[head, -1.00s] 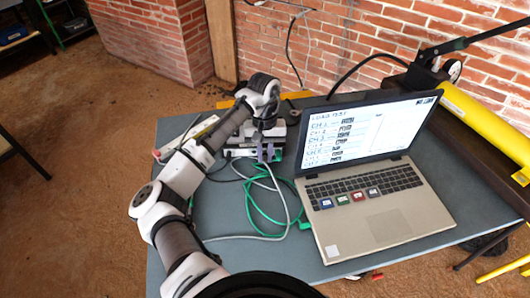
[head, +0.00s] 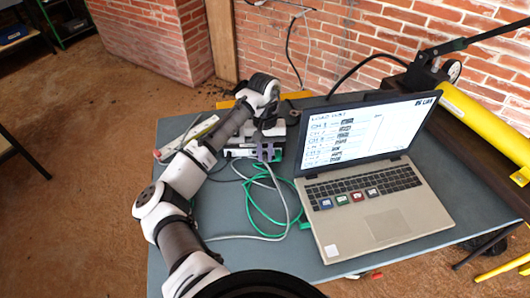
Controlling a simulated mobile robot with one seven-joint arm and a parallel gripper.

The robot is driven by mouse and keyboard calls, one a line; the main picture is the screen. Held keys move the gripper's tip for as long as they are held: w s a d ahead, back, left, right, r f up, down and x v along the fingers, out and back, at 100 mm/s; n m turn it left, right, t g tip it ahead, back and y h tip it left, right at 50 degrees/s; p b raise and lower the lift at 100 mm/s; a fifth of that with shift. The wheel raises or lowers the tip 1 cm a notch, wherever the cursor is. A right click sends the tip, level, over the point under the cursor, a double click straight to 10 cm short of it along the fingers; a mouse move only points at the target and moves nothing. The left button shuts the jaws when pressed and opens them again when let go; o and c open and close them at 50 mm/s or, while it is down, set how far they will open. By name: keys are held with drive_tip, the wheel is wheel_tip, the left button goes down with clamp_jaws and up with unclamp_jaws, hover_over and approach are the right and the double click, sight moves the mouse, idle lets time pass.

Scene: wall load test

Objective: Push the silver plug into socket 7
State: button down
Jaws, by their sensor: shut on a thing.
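My gripper (head: 267,152) is at the far side of the grey-blue table (head: 225,225), pointing down at a small grey and white device (head: 242,141) left of the laptop. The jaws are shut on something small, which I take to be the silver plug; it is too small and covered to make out. A grey cable (head: 283,190) runs from the gripper area toward the front of the table. The sockets and their numbers cannot be read from here, and I cannot tell whether the plug touches a socket.
An open laptop (head: 385,222) with a channel list on its screen fills the right half of the table. A green cable (head: 256,207) lies looped between it and my arm. A brick wall (head: 350,35) stands behind, and a yellow cylinder (head: 480,122) is at the right.

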drive_tip(key=shift+w, duration=0.35)
idle(0.3)
drive_tip(key=c, duration=1.3)
unclamp_jaws()
drive_tip(key=c, duration=0.3)
wheel_tip(320, 180, up, 7)
drive_tip(key=p, duration=0.8)
drive_tip(key=shift+r, duration=0.1)
